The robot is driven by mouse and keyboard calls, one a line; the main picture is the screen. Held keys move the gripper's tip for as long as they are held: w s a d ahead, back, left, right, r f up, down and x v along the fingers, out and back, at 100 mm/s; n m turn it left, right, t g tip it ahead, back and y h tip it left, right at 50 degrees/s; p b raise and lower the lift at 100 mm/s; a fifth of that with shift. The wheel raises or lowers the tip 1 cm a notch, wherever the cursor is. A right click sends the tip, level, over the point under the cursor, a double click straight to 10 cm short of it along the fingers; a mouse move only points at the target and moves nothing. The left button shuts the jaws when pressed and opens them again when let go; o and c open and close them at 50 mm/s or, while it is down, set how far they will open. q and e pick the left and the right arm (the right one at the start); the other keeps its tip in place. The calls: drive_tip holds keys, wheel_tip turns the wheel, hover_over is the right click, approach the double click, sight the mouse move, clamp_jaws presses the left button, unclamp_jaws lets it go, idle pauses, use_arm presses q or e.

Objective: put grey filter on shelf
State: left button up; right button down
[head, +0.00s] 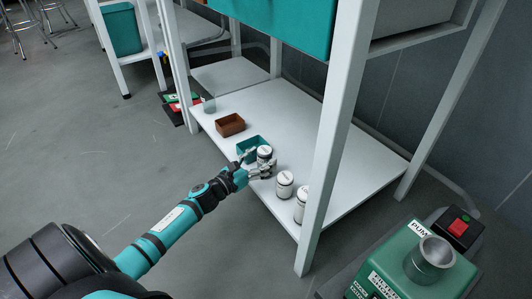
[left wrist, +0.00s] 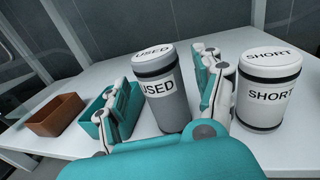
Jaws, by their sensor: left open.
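A grey canister marked USED (left wrist: 166,98), which fits the grey filter, stands upright on the white shelf board (head: 268,98). It has a white lid and dark bands. My left gripper (left wrist: 168,92) is open, with one finger on each side of this canister. In the head view the left gripper (head: 259,165) reaches over the front edge of the shelf, and the canister (head: 264,152) shows partly behind its fingers. I cannot tell whether a finger touches it. My right gripper is not in view.
A white canister marked SHORT (left wrist: 270,88) stands close to the right finger. In the head view a white canister (head: 285,184) and another (head: 301,207) stand near the front edge. A teal bin (head: 246,145) and brown bin (head: 230,124) are left. A green pump machine (head: 400,268) stands right.

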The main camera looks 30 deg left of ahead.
use_arm(q)
drive_tip(key=s+a+p, duration=0.1)
drive_tip(key=s+p, duration=0.2)
drive_tip(key=s, duration=0.6)
drive_tip(key=shift+a, duration=0.4)
drive_tip(key=shift+s+r, duration=0.1)
